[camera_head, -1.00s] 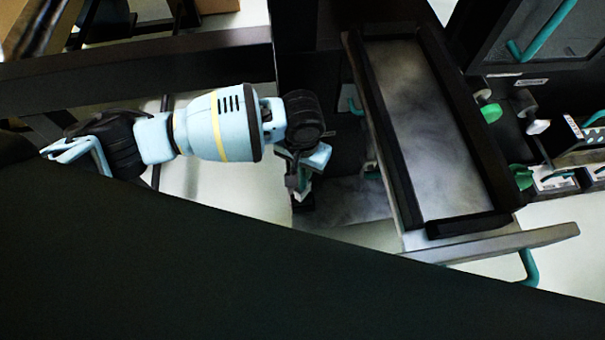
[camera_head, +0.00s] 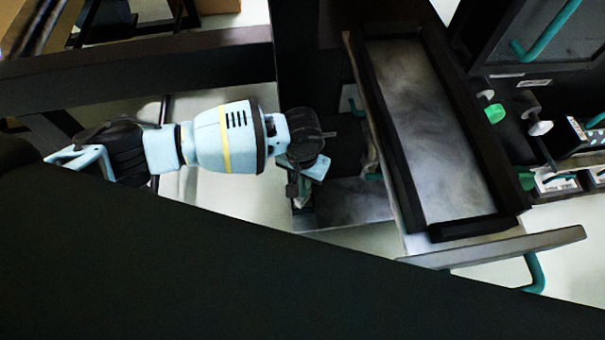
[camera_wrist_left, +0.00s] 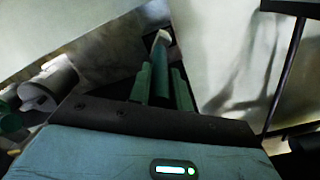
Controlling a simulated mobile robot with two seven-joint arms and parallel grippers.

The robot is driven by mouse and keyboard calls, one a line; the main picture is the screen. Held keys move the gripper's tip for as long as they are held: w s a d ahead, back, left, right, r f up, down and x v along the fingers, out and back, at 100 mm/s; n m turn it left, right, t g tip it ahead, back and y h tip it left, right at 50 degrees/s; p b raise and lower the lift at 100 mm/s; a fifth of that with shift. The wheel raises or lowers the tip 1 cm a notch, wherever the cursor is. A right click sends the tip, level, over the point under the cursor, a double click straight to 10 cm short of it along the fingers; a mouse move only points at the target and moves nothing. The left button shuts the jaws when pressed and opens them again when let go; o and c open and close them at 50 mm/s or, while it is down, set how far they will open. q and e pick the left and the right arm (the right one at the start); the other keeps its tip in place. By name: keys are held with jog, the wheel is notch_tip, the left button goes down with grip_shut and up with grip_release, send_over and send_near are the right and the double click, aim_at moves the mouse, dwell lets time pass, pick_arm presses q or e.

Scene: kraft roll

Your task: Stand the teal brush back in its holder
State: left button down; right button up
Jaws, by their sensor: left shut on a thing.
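My left gripper (camera_head: 299,190) hangs below the light blue arm, left of the open drawer in the head view. In the left wrist view its two green fingers are shut on the teal brush (camera_wrist_left: 160,68). The brush is a dark teal rod with a pale white end (camera_wrist_left: 161,36) that sticks out past the fingertips. In the head view the brush is too small and too shaded to make out. I cannot pick out the holder with certainty in either view. My right gripper is in neither view.
A drawer or tray (camera_head: 515,243) with a grey bottom and dark rims stands pulled out right of my left gripper. Its teal handle (camera_head: 535,272) is at the front. Green and white knobs (camera_head: 495,113) and small labelled bins (camera_head: 556,184) lie farther right.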

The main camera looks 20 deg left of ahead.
pick_arm(q)
jog(key=c, duration=1.6)
grip_release()
jog(key=shift+c, duration=0.2)
jog(key=o, duration=0.3)
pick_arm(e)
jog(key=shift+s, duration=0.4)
pick_arm(q)
jog(key=shift+o, duration=0.2)
notch_tip(320, 180, up, 12)
jog(key=shift+f+p, duration=0.1)
jog(key=shift+p, duration=0.95)
jog(key=shift+r, duration=0.55)
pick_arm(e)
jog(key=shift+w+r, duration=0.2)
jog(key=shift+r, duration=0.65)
pick_arm(q)
jog(key=shift+s, duration=0.1)
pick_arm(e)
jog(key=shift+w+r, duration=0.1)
